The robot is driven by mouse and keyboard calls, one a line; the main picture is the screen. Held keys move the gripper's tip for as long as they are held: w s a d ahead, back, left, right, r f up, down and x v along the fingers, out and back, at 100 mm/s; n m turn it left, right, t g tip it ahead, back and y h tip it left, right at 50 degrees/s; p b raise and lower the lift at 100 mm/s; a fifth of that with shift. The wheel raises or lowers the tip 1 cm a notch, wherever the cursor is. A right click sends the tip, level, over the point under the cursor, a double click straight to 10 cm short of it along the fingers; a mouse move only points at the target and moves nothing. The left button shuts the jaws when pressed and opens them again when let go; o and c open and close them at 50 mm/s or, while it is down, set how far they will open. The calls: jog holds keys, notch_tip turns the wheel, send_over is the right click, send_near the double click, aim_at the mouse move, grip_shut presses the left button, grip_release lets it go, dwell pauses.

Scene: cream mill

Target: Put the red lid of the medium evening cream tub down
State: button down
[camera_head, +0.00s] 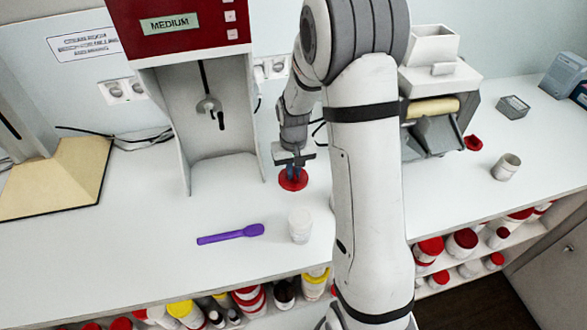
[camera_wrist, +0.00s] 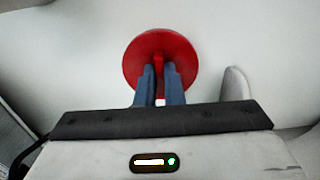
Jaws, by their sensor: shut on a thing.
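The red lid (camera_head: 293,181) is round and sits at or just above the white counter, right of the mixing machine's foot. In the wrist view the lid (camera_wrist: 160,52) lies at the fingertips, with a red upright part between them. My gripper (camera_head: 293,170) points down, shut on the lid; its blue-grey fingers also show in the wrist view (camera_wrist: 159,78). Whether the lid touches the counter I cannot tell. A white tub (camera_head: 300,225) stands upright on the counter in front of the lid. I cannot read a label on it.
A purple spatula (camera_head: 230,235) lies left of the tub. The red machine marked MEDIUM (camera_head: 178,25) stands behind. A label roller machine (camera_head: 435,115), a small red object (camera_head: 473,143) and a pale cup (camera_head: 506,167) are to the right. Lidded tubs fill the shelf below.

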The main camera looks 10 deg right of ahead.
aim_at(294, 173)
jog(key=shift+s+r, duration=0.1)
jog(key=c, duration=1.5)
grip_release()
jog(key=shift+c, duration=0.2)
notch_tip(294, 173, up, 11)
jog(key=b, duration=0.1)
jog(key=s+r+t, duration=0.1)
jog(key=s+r, duration=0.3)
jog(key=s, duration=0.7)
jog(key=s+r+t, duration=0.2)
jog(key=s+r, duration=0.2)
jog(key=s, duration=0.7)
